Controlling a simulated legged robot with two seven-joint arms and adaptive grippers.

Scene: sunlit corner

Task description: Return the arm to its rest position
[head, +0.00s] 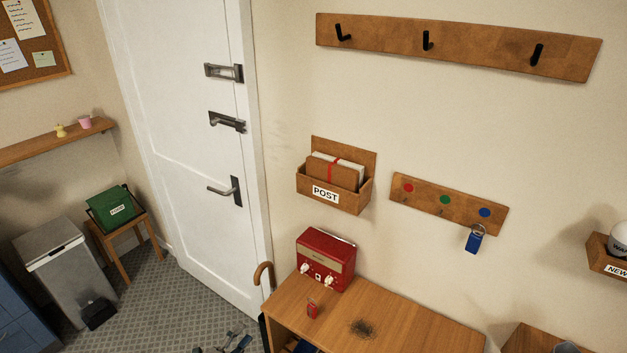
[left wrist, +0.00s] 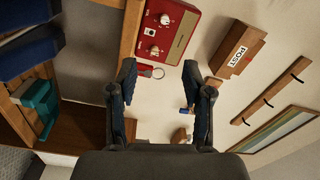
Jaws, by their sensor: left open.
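My left gripper (head: 236,343) shows at the bottom edge of the head view, low in front of the wooden table (head: 420,325), and is only partly in frame. In the left wrist view its two fingers (left wrist: 159,72) are spread apart with nothing held between them. A red key tag (head: 312,308) lies on the table in front of the red radio (head: 325,262); the tag with its ring (left wrist: 145,71) also shows beyond the fingers in the left wrist view. My right gripper is not recognisable in either view.
A blue key tag (head: 474,240) hangs under the blue dot of the key rack (head: 448,204). A POST box (head: 335,190) is on the wall. A cane handle (head: 263,274) stands beside the table's left edge. A dark patch (head: 362,328) marks the tabletop. Patterned floor (head: 180,305) lies left.

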